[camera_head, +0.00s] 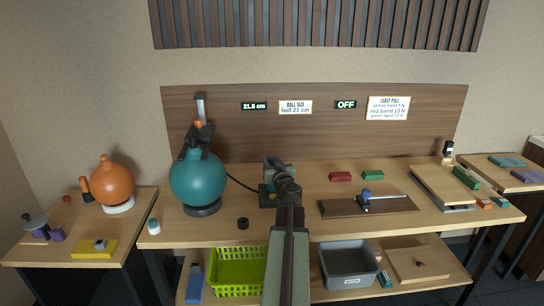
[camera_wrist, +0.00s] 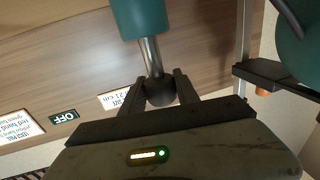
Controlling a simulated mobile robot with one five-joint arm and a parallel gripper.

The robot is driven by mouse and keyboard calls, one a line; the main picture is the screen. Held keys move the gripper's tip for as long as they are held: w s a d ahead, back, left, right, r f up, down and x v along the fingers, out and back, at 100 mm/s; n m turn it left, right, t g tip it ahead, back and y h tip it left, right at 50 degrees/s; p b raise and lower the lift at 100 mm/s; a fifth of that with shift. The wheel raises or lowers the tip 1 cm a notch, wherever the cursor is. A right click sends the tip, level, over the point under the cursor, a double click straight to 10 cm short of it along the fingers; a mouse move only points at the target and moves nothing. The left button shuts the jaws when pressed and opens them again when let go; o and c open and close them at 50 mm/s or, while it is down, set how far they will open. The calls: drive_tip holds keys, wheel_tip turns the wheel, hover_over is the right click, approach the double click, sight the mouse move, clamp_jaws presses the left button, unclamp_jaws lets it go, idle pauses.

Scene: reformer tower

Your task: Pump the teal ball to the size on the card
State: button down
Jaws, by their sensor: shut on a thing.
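The teal ball (camera_head: 197,182) sits on a dark ring stand on the bench, with a black gauge arm (camera_head: 196,140) over its top. Part of it shows in the wrist view (camera_wrist: 299,45). The display (camera_head: 254,106) reads 21.5 cm, and the card (camera_head: 295,107) reads ball size 21 cm. A pump stands right of the ball, joined by a black hose (camera_head: 240,183). In the wrist view the pump has a teal barrel (camera_wrist: 140,18), a metal rod (camera_wrist: 151,57) and a dark round knob (camera_wrist: 161,95). My gripper (camera_wrist: 160,88) is shut on that knob.
An orange ball (camera_head: 112,184) stands on the left table. Red (camera_head: 340,176) and green (camera_head: 373,175) blocks and a board with a slider (camera_head: 390,204) lie right of the pump. A sign (camera_head: 346,104) reads OFF. A green basket (camera_head: 236,268) and grey bin (camera_head: 347,268) sit below.

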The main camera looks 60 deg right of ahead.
drive_tip(key=c, duration=0.6)
unclamp_jaws()
drive_tip(key=v, duration=0.6)
